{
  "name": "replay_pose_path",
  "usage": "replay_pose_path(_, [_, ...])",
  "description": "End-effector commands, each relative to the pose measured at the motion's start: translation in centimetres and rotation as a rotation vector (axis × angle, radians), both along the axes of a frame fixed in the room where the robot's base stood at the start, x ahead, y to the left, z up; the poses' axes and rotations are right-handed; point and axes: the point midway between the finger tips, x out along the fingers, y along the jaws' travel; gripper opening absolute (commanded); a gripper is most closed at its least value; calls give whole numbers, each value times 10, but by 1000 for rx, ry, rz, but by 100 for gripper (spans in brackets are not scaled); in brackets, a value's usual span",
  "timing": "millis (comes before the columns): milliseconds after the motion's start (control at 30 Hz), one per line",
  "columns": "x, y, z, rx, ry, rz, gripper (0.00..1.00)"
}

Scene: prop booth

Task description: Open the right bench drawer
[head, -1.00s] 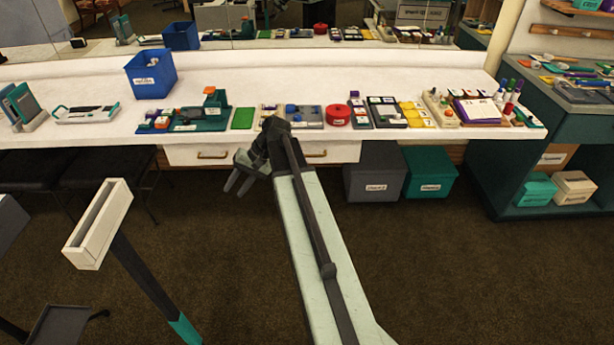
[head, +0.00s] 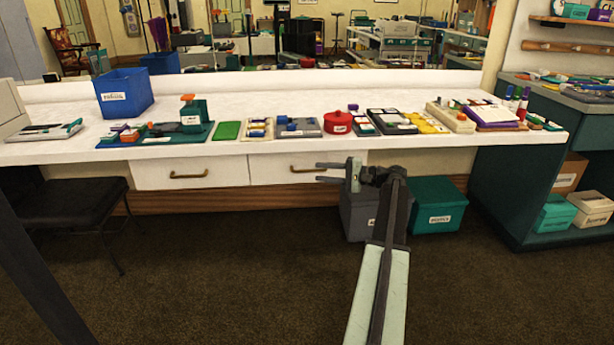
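The right bench drawer (head: 268,170) is a white drawer front under the white bench top. It looks shut, flush with the left drawer (head: 150,175). Its brass handle (head: 300,169) shows partly, its right end close to my fingertips. My gripper (head: 319,173) is open, with two dark fingers pointing left, one above the other, across the right part of the drawer front. Its fingertips overlap the handle's right end in the picture. I cannot tell whether they touch it or how far in front of it they are.
The bench top (head: 280,150) carries a blue bin (head: 125,97), a red round pot (head: 338,122) and several trays. A grey box (head: 360,215) and a teal box (head: 437,205) stand below. A dark chair (head: 70,205) is at left. Open carpet lies in front.

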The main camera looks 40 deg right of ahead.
Motion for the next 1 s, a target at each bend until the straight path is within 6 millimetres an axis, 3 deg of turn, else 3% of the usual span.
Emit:
replay_pose_path(300, [47,25,-5,-1,2,-1,33])
replay_pose_path(667, [55,28,-6,-1,1,-4,33])
replay_pose_path(800, [55,28,-6,-2,2,-4,0])
replay_pose_path(1000, [55,28,-6,-2,2,-4,0])
